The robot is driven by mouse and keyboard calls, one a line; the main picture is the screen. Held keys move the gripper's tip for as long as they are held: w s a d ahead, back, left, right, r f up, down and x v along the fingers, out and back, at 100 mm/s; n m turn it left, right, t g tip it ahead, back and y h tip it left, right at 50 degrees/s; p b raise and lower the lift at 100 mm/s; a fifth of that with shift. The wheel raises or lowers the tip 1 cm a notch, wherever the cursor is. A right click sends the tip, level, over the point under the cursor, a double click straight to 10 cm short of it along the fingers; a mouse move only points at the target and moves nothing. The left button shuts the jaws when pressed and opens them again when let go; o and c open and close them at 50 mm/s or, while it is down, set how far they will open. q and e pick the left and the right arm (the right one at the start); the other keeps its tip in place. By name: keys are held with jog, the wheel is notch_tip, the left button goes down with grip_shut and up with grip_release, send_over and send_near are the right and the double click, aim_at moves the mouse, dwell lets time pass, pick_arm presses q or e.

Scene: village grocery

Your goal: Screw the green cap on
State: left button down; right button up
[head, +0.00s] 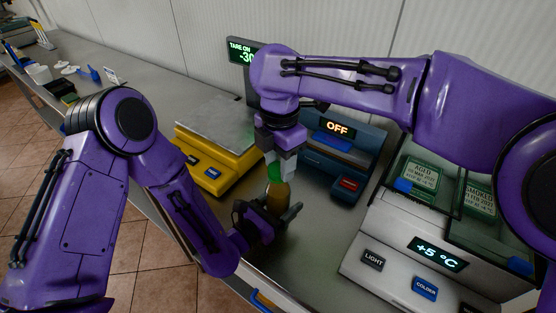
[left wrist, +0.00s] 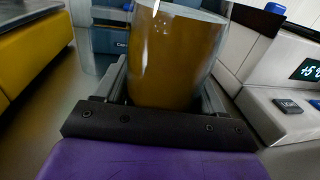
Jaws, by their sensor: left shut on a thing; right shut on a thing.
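A clear jar (head: 278,194) with amber-brown contents stands upright between the fingers of my left gripper (head: 272,214), which is shut on it. The green cap (head: 273,170) is at the top of the jar in the head view. My right gripper (head: 282,168) comes down from above and is shut on the cap. I cannot tell whether the cap touches the jar's rim or sits level. The cap is out of the left wrist view.
A yellow scale (head: 226,172) stands behind left of the jar. A dark blue device reading OFF (head: 340,155) stands behind right. A white cooled case reading +5 °C (head: 400,240) fills the right. The steel counter (head: 300,255) is bare in front; its front edge is close.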

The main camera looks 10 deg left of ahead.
jog(key=m, duration=0.2)
jog(key=shift+m, duration=0.3)
jog(key=o, duration=1)
jog(key=shift+r, duration=2.25)
